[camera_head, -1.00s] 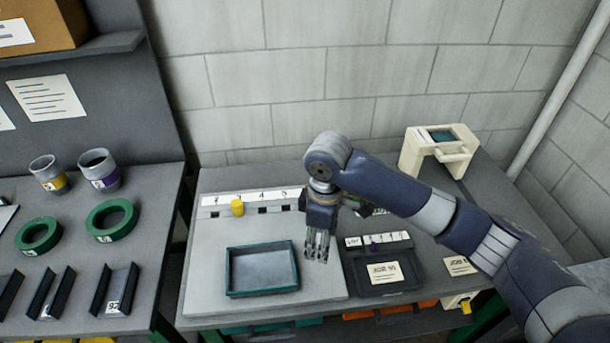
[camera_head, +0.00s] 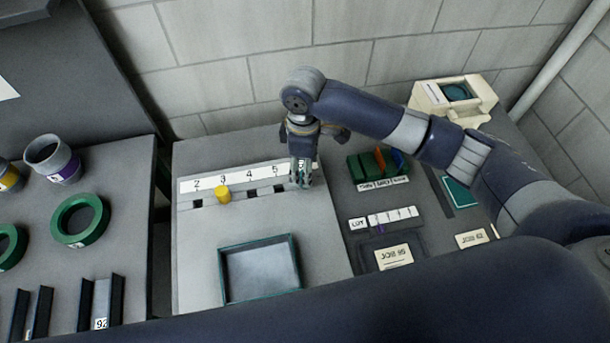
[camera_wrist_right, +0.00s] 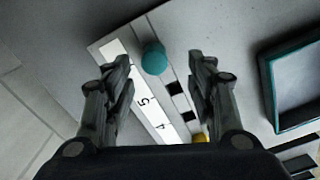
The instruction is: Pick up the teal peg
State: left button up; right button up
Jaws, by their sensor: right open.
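The teal peg (camera_wrist_right: 153,58) shows in the right wrist view as a round teal top. It stands at the end of the numbered strip (camera_head: 238,178), beyond the "5" label. In the head view the peg is mostly or wholly hidden by my right gripper (camera_head: 301,180), which points down over the right end of the strip. In the wrist view the open fingers of my right gripper (camera_wrist_right: 160,62) lie on either side of the peg, with gaps on both sides. I cannot tell how far above it the fingertips are. My left gripper is not in view.
A yellow peg (camera_head: 223,194) stands on the same strip near "3", with empty square holes between. A teal-rimmed tray (camera_head: 262,300) lies in front. To the right are a green block rack (camera_head: 362,168) and a cream stand (camera_head: 425,100). A block wall rises behind.

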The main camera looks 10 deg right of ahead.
jog(key=shift+w+f+p, duration=0.2)
jog(key=shift+f+p, duration=0.1)
jog(key=shift+f, duration=0.35)
jog(key=f, duration=0.1)
jog(key=f+p, duration=0.1)
jog(key=f, duration=0.1)
jog(key=shift+w+d+f, duration=0.1)
jog(key=shift+d+f, duration=0.1)
jog(key=shift+f, duration=0.1)
jog(key=shift+f+p, duration=0.3)
jog(key=shift+f, duration=0.25)
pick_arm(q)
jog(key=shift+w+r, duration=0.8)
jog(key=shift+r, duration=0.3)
pick_arm(e)
jog(key=c, duration=1.2)
